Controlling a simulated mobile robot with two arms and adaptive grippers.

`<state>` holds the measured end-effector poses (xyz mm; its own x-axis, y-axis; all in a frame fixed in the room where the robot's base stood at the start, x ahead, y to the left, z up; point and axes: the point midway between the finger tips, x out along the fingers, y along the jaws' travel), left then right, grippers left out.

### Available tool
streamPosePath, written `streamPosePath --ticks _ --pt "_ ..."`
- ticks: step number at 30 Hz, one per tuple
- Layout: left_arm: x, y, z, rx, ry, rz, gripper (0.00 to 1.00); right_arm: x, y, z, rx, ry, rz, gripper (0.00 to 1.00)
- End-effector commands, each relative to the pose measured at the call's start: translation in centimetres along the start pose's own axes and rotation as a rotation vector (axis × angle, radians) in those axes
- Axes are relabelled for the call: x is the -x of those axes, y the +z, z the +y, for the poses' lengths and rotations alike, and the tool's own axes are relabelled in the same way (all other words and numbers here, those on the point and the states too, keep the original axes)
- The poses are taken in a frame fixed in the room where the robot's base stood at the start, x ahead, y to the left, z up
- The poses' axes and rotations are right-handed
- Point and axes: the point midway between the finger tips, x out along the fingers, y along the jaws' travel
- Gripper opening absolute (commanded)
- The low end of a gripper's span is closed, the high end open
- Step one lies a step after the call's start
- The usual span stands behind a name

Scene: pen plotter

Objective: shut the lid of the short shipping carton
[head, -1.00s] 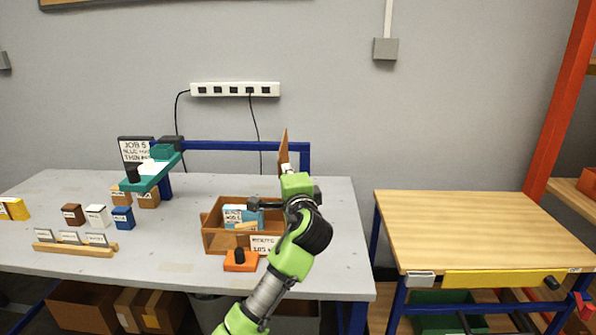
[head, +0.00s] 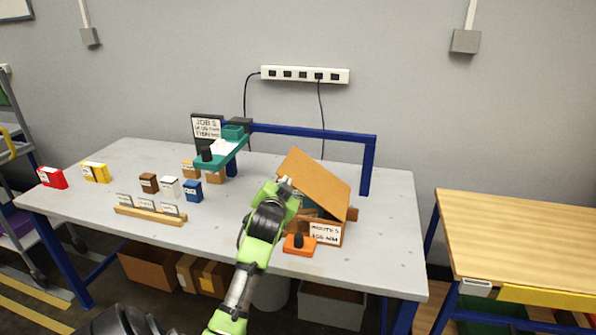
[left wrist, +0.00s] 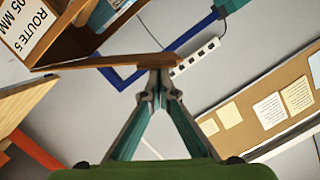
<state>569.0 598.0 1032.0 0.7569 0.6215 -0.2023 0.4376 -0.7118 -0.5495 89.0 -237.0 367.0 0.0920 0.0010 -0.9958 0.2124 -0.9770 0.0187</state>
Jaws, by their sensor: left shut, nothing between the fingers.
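The short shipping carton (head: 328,236) is an open-topped brown box at the right of the grey bench, with a white label reading roughly "ROUTE 5". Its brown lid (head: 318,183) is tilted over the box, part-way down, its left end high and its right end low. Blue contents show in part under it. My left gripper (head: 288,186) is shut and empty, at the lid's near left side. In the left wrist view the shut fingertips (left wrist: 160,76) are at the edge of the lid (left wrist: 100,61), seemingly touching it. My right gripper is not in view.
An orange block with a black knob (head: 298,243) sits right in front of the carton. A teal stand (head: 222,155), small boxes (head: 170,187) and a wooden card rack (head: 150,213) are to the left. A wooden table (head: 520,240) stands apart at the right.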

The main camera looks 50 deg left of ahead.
Motion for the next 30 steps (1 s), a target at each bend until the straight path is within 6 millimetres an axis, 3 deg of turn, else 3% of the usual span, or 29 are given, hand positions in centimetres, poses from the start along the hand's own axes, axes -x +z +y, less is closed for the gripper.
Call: streamPosePath --ticks 6,15,21,30 --pt "-1.1 4.6 0.2 0.195 0.049 -0.005 0.00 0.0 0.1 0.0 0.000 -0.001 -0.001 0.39" --pt "-2.4 9.6 1.4 0.424 0.106 -0.003 0.00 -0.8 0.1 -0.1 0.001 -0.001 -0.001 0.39" --pt "-2.9 11.6 2.1 0.523 0.131 -0.002 0.00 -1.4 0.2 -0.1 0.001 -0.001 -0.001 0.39" --pt "-3.2 12.7 2.8 0.589 0.148 -0.001 0.00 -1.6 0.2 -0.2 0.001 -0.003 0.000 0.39"
